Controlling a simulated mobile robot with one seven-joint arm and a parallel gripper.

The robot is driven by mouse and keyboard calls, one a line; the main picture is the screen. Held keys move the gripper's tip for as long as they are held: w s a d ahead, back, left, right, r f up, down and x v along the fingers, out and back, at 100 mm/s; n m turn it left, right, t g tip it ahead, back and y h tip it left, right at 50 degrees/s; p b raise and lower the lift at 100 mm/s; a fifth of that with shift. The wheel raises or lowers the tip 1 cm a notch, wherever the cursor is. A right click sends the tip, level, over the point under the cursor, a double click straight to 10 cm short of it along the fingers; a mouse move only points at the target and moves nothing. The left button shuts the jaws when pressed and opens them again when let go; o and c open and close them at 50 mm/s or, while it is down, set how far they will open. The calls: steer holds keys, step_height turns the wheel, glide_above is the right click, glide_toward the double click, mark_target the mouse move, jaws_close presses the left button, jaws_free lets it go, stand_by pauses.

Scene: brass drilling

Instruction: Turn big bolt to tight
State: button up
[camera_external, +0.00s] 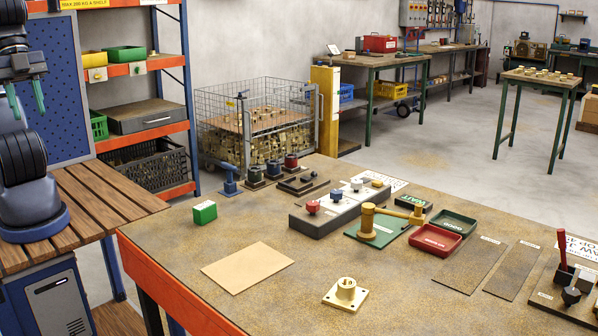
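My gripper (26,98) hangs at the upper left, with two green fingers apart and nothing visible between them. It is far from the things on the bench. No part is clearly readable as the big bolt. A grey block (318,224) in the middle carries a red knob (313,206), a blue knob (337,195) and other heads. I cannot tell how tight any of them is.
The workbench (215,285) also holds a green box (205,212), a tan sheet (247,267), a brass flange (345,294), a brass piece on a green mat (367,222), a red tray (435,239) and a green tray (453,223). The front left is mostly clear.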

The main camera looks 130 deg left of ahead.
steer(key=w+a+n+g+y, duration=0.15)
steer(key=w+a+n, duration=0.65)
steer(key=w+a, duration=1.15)
steer(key=n+g+y, duration=0.3)
steer(key=n, duration=0.7)
glide_above(312, 177)
steer(key=d, duration=0.4)
step_height(312, 177, down, 23)
steer(key=x, duration=1)
